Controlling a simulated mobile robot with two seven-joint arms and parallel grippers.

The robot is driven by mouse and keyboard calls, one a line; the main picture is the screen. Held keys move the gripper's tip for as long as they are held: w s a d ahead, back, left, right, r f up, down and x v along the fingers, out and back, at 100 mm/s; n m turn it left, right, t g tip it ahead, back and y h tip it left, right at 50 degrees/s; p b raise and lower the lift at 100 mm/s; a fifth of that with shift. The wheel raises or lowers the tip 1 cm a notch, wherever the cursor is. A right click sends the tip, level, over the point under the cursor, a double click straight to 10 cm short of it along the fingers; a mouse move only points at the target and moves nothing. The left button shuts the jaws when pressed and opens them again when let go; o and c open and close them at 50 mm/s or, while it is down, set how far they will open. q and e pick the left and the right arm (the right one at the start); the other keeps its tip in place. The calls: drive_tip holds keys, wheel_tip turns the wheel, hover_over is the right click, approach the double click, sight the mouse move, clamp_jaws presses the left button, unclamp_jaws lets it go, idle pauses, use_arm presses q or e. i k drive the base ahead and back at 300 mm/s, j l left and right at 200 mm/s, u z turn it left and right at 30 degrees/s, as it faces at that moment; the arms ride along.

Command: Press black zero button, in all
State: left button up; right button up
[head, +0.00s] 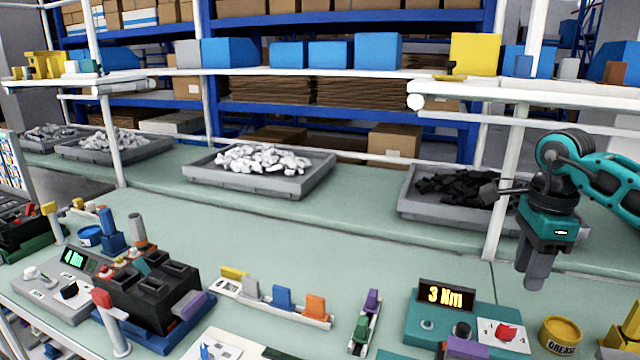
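A small black button (69,291) sits on the light grey panel at the front left, beside a white lever-like part (36,273) and a green display (75,258). A teal tester (425,338) at the front right has a "3 Nm" display (446,296), a grey round knob (427,325) and a red button (505,333) on a white plate; I make out no black button there. My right gripper (533,280) points down above the bench, behind and right of this tester, touching nothing. Its fingers appear together and empty. My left gripper is out of view.
A black breaker block (150,292) in a blue fixture and a red-topped lever (103,300) stand right of the grey panel. A rail of coloured parts (281,300) lies mid-bench. A yellow grease tin (560,334) stands right of the tester. Parts trays (259,189) line the back.

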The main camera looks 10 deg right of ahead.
sight(463, 329)
drive_tip(key=k, duration=1)
